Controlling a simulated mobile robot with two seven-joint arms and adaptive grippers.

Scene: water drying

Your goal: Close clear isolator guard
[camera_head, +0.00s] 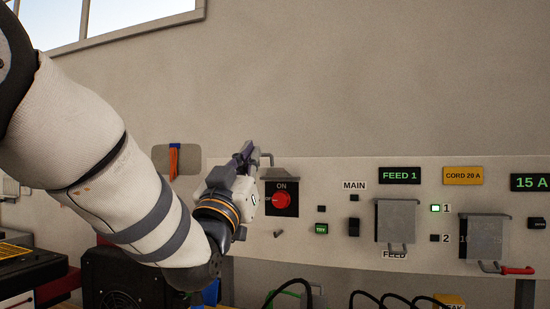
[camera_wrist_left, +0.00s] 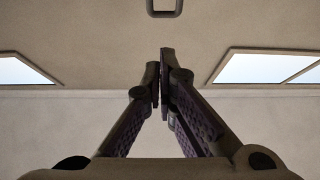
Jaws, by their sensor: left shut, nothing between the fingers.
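The red isolator knob (camera_head: 281,199) sits on a dark plate marked ON on the pale wall panel. Above it the isolator guard (camera_head: 281,173) stands raised, seen nearly edge-on, so the knob is uncovered. A grey handle (camera_head: 268,156) sticks up at its left end. A grey loop (camera_wrist_left: 165,8), apparently this handle, shows at the top edge of the left wrist view. My left gripper (camera_head: 249,148) is shut and empty, fingers pointing up, just left of the handle. In the wrist view its fingertips (camera_wrist_left: 160,53) lie apart from the loop. My right gripper is out of view.
A red lever (camera_head: 517,270) is at lower right. Black cables (camera_head: 398,296) loop below the panel. The wall above is bare.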

